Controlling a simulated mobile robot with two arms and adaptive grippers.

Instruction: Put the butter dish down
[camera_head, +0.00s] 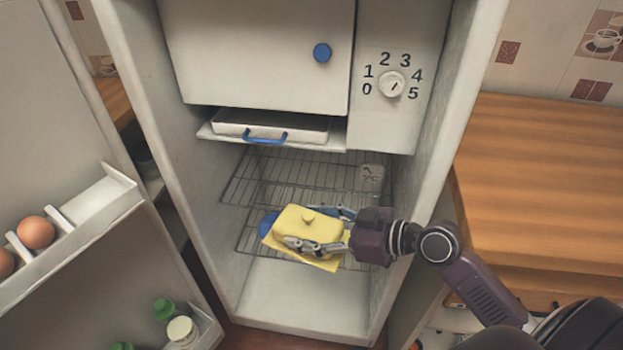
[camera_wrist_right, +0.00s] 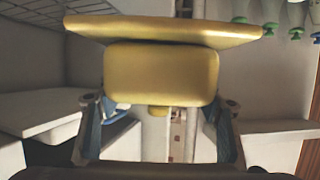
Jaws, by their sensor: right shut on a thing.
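The butter dish (camera_head: 307,222) is yellow, with a knobbed lid on a flat base. In the head view it is inside the open fridge (camera_head: 300,300), over or in front of the lower wire shelf (camera_head: 246,240); I cannot tell whether it touches the shelf. My right gripper (camera_head: 318,230) comes in from the right and is shut on the dish, with a finger on each side of the lid. In the right wrist view the dish (camera_wrist_right: 160,72) fills the upper middle, between the fingers (camera_wrist_right: 158,125). My left gripper is not in view.
A blue object (camera_head: 267,224) shows partly behind the dish. An upper wire shelf (camera_head: 300,166) and a tray with a blue handle (camera_head: 265,136) are above. The open door (camera_head: 60,130) at left holds eggs (camera_head: 36,232) and bottles. A wooden counter (camera_head: 540,180) is right.

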